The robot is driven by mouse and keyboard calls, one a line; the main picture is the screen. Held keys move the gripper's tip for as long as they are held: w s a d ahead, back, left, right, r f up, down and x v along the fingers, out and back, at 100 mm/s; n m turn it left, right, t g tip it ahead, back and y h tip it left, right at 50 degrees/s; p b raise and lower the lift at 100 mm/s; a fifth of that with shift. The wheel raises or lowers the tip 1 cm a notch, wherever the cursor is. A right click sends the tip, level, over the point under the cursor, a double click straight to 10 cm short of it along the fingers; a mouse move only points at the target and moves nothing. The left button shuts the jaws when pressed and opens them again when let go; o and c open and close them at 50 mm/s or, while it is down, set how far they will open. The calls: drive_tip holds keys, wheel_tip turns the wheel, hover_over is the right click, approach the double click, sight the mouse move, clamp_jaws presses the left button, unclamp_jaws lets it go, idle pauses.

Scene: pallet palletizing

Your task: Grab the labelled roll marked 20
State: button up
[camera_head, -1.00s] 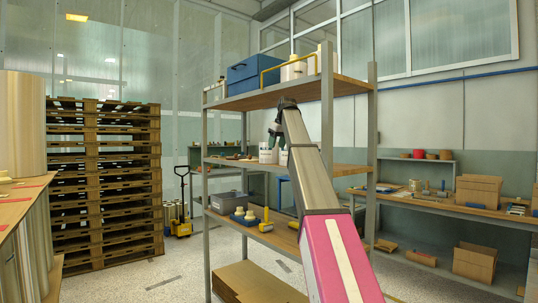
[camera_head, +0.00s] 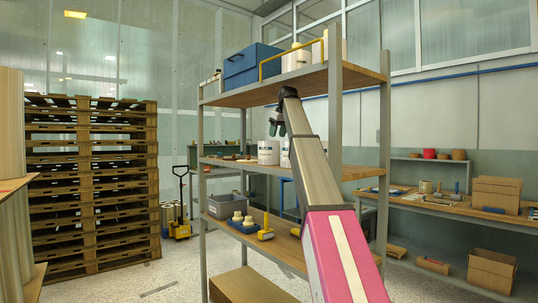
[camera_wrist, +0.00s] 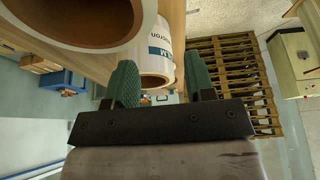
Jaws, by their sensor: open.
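Two white labelled rolls stand on the middle shelf (camera_head: 350,172) of the rack: a left roll (camera_head: 268,153) and a right roll (camera_head: 286,154), partly behind my arm. The wrist view shows a large roll end with a brown core (camera_wrist: 80,42) at upper left and a second roll (camera_wrist: 156,62) with a blue-and-white label near the fingers. Part of a word ending "cron" shows; no 20 is readable. My gripper (camera_wrist: 160,85) is open with green fingers, and nothing is clearly between them. In the head view my gripper (camera_head: 277,122) is just above the rolls.
The rack's top shelf (camera_head: 370,76) overhangs the rolls, and a front post (camera_head: 335,130) stands right of them. Small tools (camera_head: 225,158) lie left on the same shelf. A pallet stack (camera_head: 90,190) stands at left. A workbench (camera_head: 440,205) stands at right.

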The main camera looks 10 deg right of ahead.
approach(262, 142)
drive_tip(key=x, duration=0.2)
drive_tip(key=w+x, duration=0.1)
drive_tip(key=x, duration=0.2)
drive_tip(key=shift+w+d, duration=0.15)
drive_tip(key=shift+x, duration=2.55)
drive_tip(key=shift+r, duration=0.1)
clamp_jaws()
